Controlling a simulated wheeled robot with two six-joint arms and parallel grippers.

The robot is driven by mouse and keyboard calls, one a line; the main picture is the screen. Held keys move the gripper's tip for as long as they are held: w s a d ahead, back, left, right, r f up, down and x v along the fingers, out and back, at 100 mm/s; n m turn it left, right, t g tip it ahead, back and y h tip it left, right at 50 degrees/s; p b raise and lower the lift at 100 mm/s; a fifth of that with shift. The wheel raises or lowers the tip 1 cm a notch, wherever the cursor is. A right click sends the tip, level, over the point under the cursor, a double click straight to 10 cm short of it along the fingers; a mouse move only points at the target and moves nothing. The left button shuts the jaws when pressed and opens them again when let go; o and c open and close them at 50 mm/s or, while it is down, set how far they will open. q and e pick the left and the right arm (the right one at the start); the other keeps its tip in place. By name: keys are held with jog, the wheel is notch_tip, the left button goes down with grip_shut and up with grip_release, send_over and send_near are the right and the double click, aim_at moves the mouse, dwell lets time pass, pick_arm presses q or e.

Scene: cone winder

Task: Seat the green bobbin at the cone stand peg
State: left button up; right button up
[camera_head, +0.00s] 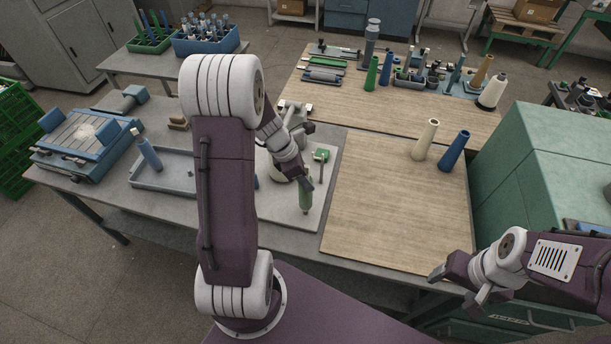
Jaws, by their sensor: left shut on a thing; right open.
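My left gripper (300,176) is shut on the green bobbin (305,194), which hangs upright below the jaws over a light grey plate (281,211). I cannot tell whether the bobbin's lower end touches the plate. A blue stand (447,87) at the back right of the wooden board carries upright cones, one of them tan (482,70). I cannot tell for sure which peg is the cone stand peg. My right gripper (453,288) is open and empty near the board's front right corner.
A cream cone (425,140) and a blue cone (453,151) stand on the right of the board. Green cabinets (565,180) border it at right. A blue-grey tray (165,184) lies left. The board's front area is clear.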

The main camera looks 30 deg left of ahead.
pick_arm(q)
jog(key=shift+f+b, duration=1.1)
jog(key=shift+f, duration=0.55)
jog(key=o, duration=1.3)
jog(key=shift+c, duration=0.2)
jog(key=shift+r, duration=0.1)
jog(key=p+v, duration=0.1)
jog(key=v, duration=0.8)
